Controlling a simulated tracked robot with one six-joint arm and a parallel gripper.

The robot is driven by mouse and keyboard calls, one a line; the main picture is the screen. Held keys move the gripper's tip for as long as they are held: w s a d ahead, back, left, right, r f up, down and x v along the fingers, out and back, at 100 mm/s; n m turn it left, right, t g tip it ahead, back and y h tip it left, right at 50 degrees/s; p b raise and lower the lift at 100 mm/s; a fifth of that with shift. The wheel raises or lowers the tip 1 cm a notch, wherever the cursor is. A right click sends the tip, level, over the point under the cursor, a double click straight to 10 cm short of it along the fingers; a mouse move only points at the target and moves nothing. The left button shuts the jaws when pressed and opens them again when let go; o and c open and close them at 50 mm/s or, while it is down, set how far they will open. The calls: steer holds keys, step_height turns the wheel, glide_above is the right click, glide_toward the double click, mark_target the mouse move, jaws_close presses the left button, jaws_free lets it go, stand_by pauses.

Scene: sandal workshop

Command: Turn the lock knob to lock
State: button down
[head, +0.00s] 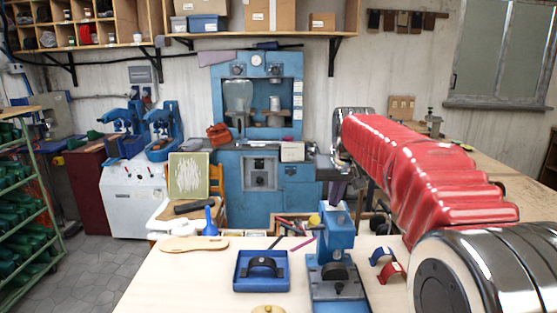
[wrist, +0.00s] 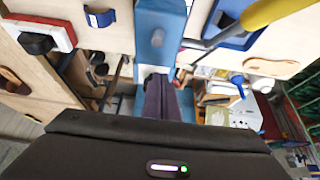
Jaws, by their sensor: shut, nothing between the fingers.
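A blue bench press (head: 334,240) stands upright on the front table, with a dark round part (head: 335,272) low on its front. In the wrist view the blue body of the press (wrist: 172,14) carries a short grey round knob (wrist: 157,38); I cannot tell whether this is the lock knob or how it is set. A lever with a yellow grip (wrist: 268,12) reaches out beside it. My gripper (head: 337,190) is behind and above the press. In the wrist view my dark purple fingers (wrist: 160,98) are shut and empty, apart from the grey knob.
A blue tray (head: 240,284) with a black strap lies left of the press. A sandal sole (head: 194,244) and a blue bottle (head: 210,222) are farther left. A large blue machine (head: 225,190) stands behind.

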steer(key=shift+s, duration=0.1)
steer(key=shift+s+a, duration=0.1)
steer(key=shift+s, duration=0.15)
stand_by(0.4)
steer(key=shift+r, duration=3)
steer(key=shift+w+d+r, duration=0.1)
steer(key=shift+d+r, duration=0.15)
steer(key=shift+d, duration=0.2)
steer(key=shift+w+d+r, duration=0.1)
steer(key=shift+d+r, duration=0.1)
steer(key=shift+d, duration=0.25)
steer(key=shift+d+f, duration=0.1)
steer(key=shift+f, duration=0.05)
